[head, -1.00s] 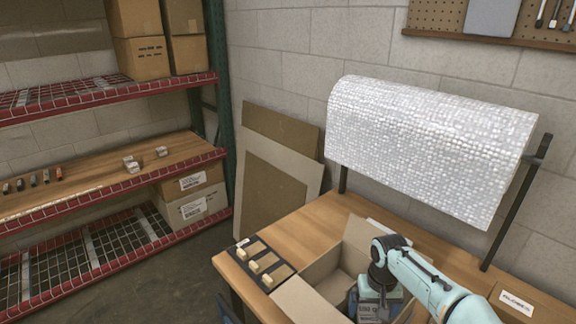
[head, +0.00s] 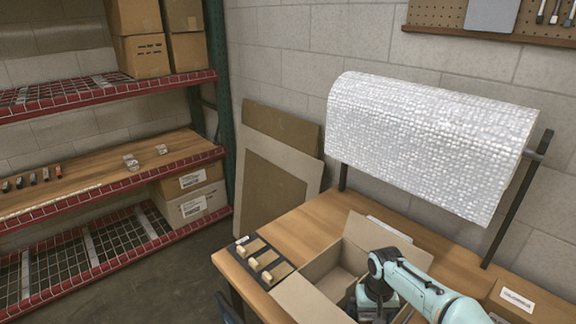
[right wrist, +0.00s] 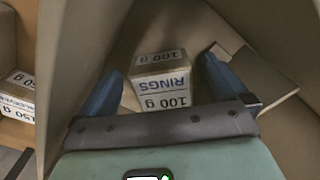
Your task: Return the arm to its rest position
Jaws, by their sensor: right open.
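My right gripper (head: 368,308) is low over the open cardboard box (head: 294,297) on the workbench, and my arm hides part of the box's inside. In the right wrist view my right gripper (right wrist: 163,80) has its two blue fingers spread wide. A small carton marked "RINGS 100 g" (right wrist: 161,82) lies in the box, in line with the gap between the fingers. I cannot tell whether the fingers touch it. My left gripper is not in view.
A black tray with small tan pieces (head: 242,251) sits left of the box on the workbench (head: 322,214). A bubble-wrap roll (head: 430,140) stands behind. A closed carton (head: 520,300) is at right. A red-edged shelf rack (head: 110,185) is at left.

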